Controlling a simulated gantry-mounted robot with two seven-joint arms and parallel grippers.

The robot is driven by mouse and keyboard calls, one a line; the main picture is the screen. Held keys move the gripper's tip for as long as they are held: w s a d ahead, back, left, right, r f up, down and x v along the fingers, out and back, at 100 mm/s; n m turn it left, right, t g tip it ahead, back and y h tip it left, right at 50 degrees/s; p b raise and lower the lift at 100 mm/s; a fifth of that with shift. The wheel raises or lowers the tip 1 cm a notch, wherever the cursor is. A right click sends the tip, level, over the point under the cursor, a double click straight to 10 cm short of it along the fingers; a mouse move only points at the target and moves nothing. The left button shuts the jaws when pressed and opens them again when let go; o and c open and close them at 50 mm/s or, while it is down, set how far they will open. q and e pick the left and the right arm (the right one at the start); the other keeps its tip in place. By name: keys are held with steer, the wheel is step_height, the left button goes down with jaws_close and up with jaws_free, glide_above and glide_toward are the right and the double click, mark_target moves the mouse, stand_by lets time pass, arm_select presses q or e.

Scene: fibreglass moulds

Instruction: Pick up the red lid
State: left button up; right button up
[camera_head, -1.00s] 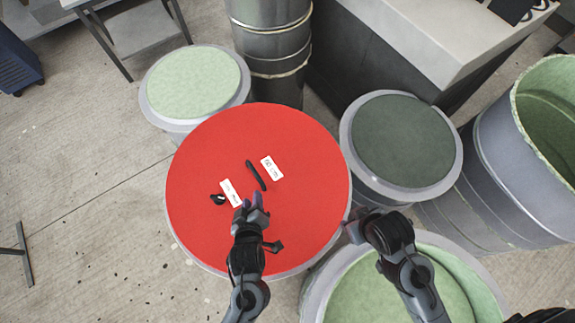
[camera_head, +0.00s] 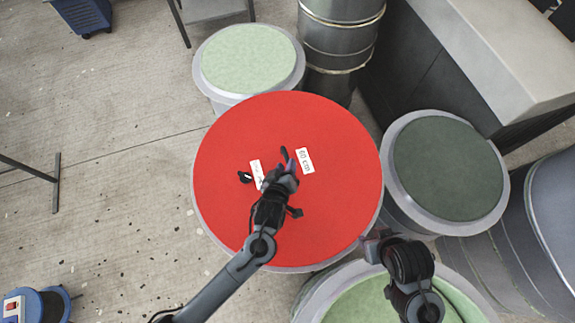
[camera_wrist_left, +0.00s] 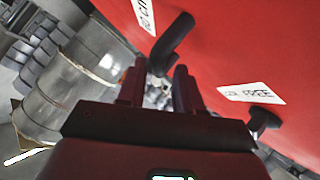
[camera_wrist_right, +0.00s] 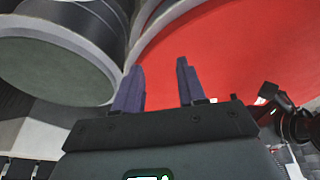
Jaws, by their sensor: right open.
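The round red lid (camera_head: 320,220) lies flat in the middle of the head view. It has two white labels (camera_head: 305,160), a small dark knob (camera_head: 245,177) and a dark bar handle (camera_head: 284,153) near its centre. My left gripper (camera_head: 288,168) is over the handle and hides its near part. In the left wrist view the handle (camera_wrist_left: 174,40) reaches down to the gap between the open fingertips (camera_wrist_left: 160,72); I see no grip on it. My right gripper (camera_wrist_right: 160,72) is open and empty, near the lid's right edge; its fingers are hard to see in the head view.
A pale green-topped drum (camera_head: 248,60) stands behind the lid, and a dark green-topped one (camera_head: 450,170) to the right. A green-lined mould (camera_head: 362,304) is at the front right. Metal drums (camera_head: 340,35) stand at the back. Open floor (camera_head: 120,200) lies to the left.

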arm_select(q)
steer(key=shift+x, duration=1.85)
steer(key=shift+r, duration=0.1)
steer(key=shift+c, duration=0.2)
jaws_close()
steer(key=shift+r, duration=0.15)
